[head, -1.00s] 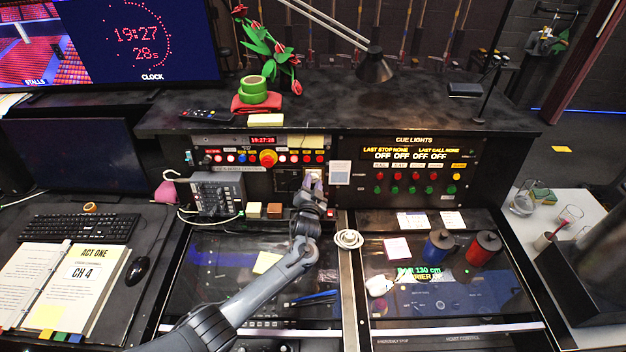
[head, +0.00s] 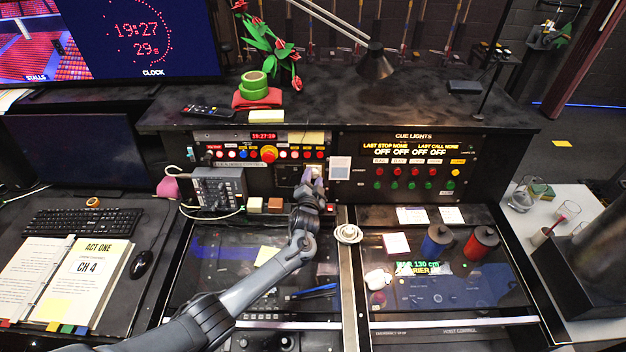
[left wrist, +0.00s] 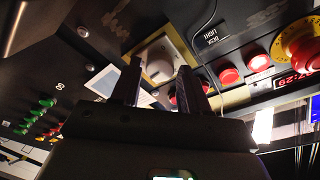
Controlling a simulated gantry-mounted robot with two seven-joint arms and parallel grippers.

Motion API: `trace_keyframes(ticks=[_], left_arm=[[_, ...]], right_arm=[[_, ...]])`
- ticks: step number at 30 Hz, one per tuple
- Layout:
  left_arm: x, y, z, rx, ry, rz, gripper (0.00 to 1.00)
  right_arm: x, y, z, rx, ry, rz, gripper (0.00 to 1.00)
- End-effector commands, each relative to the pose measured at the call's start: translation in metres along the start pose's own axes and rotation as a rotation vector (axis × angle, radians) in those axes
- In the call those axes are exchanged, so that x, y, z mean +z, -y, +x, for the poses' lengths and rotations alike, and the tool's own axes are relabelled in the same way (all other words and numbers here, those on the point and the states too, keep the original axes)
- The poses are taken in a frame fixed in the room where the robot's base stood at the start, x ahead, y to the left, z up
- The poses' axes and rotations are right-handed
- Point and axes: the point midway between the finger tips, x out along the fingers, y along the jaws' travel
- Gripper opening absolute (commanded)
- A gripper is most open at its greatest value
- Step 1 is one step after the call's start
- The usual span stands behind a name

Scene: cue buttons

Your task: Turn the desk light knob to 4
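The desk light knob (left wrist: 159,69) is a pale round knob on a light square plate, next to a "DESK LIGHT" label (left wrist: 207,40) in the left wrist view. My left gripper (left wrist: 158,75) is open, with one dark finger on each side of the knob. Contact between fingers and knob cannot be made out. In the head view my left gripper (head: 313,184) is at the front panel and hides the knob. The knob's setting is not readable. My right gripper is not in view.
Red buttons (left wrist: 229,75) and a large red-and-yellow button (left wrist: 301,45) are close to the left gripper. A white card (head: 340,169) is just right of it. The cue lights panel (head: 412,166) is farther right. A grey box (head: 218,189) stands to the left.

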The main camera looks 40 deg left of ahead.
Motion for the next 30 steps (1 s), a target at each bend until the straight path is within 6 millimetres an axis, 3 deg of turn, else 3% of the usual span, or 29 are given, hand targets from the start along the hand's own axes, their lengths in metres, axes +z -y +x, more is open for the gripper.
trace_keyframes(ticks=[3, 17, 30], left_arm=[[0.0, 0.0, 0.0, 0.0, 0.0, 0.0, 0.6], [0.0, -0.001, -0.01, 0.001, 0.0, 0.0, 0.6], [0.0, 0.0, -0.076, 0.001, 0.0, -0.002, 0.6]], right_arm=[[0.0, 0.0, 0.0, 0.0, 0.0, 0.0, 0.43], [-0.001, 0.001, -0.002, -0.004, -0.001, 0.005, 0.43], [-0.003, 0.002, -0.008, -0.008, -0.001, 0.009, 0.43]])
